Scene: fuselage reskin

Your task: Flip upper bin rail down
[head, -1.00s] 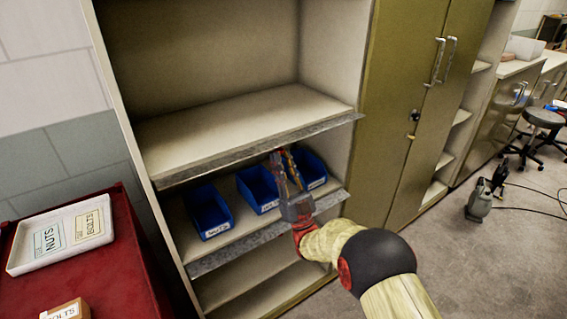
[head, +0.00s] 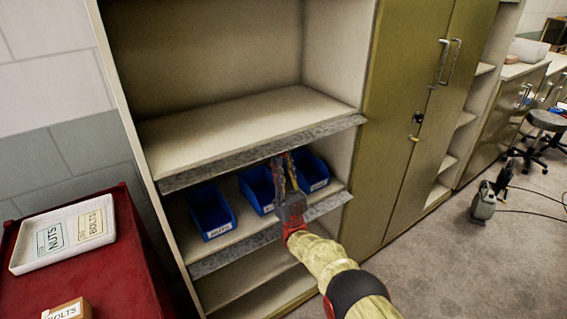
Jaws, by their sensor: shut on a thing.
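The upper bin rail (head: 225,163) is a grey metal strip along the front edge of the upper shelf (head: 240,120). Its broad face shows toward me and hangs below the shelf edge. My gripper (head: 282,158) is at this rail, right of its middle, with its fingertips shut on the rail's lower edge. The exact contact is small and partly hidden by the fingers. The gripper points up and in from below, in front of the blue bins.
Blue bins (head: 212,212) stand on the shelf below, behind a lower grey rail (head: 225,258). A red cabinet (head: 125,255) with a white tray (head: 62,240) is at left. Closed olive cabinet doors (head: 405,110) are at right.

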